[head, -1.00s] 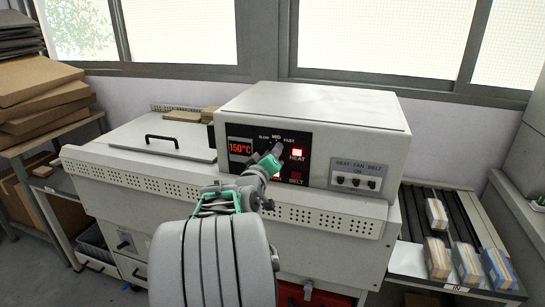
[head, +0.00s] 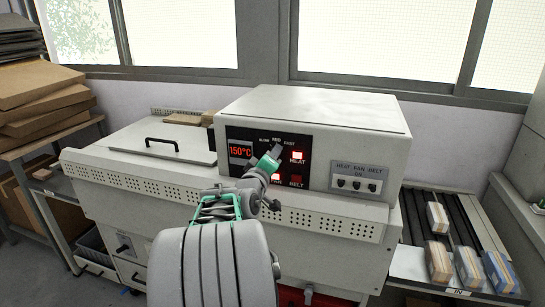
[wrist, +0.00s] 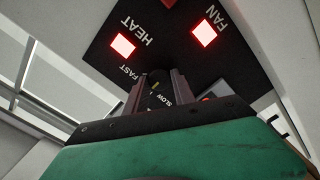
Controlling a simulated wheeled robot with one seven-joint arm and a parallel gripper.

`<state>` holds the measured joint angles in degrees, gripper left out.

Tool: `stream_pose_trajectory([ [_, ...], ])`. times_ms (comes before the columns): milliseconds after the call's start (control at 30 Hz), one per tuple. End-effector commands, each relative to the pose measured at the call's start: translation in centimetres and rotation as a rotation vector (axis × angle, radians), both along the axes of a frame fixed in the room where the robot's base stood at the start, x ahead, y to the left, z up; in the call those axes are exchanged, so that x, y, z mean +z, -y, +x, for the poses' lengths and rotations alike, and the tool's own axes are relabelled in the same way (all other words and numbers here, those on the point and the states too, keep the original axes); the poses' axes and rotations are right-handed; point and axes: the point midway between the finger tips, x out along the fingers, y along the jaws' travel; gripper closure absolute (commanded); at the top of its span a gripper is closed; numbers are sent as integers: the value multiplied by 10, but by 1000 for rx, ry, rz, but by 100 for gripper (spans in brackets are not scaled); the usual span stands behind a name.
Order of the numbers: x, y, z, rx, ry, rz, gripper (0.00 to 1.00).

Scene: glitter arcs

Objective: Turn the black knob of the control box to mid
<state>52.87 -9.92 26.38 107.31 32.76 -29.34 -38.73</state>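The control box (head: 330,120) is the pale box on top of the machine. Its black panel has SLOW, MID and FAST marks along the top. My gripper (head: 277,152) is at the panel just below these marks and covers the knob in the head view. In the wrist view the dark knob (wrist: 156,82) shows between the two fingers of my gripper (wrist: 159,90), with a small yellowish mark on it. FAST lies to the left of the fingers, SLOW between them. Whether the fingers press on the knob is unclear. The knob's setting cannot be read for certain.
A red 150°C display (head: 240,150) and lit HEAT (head: 297,155) and FAN (head: 276,178) lights are close to my gripper. A small switch panel (head: 358,181) is at the right. Wrapped stacks (head: 438,261) lie on the rollers at right.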

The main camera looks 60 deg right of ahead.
Motion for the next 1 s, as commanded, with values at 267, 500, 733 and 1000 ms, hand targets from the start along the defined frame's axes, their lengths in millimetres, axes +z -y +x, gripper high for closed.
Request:
stream_pose_trajectory([
  [267, 0, 0, 0, 0, 0, 0, 48],
  [500, 0, -1, 0, 0, 1, 0, 48],
  [733, -2, -38, -4, 5, 3, -1, 48],
  [1000, -1, -77, -11, 2, 2, 0, 48],
])
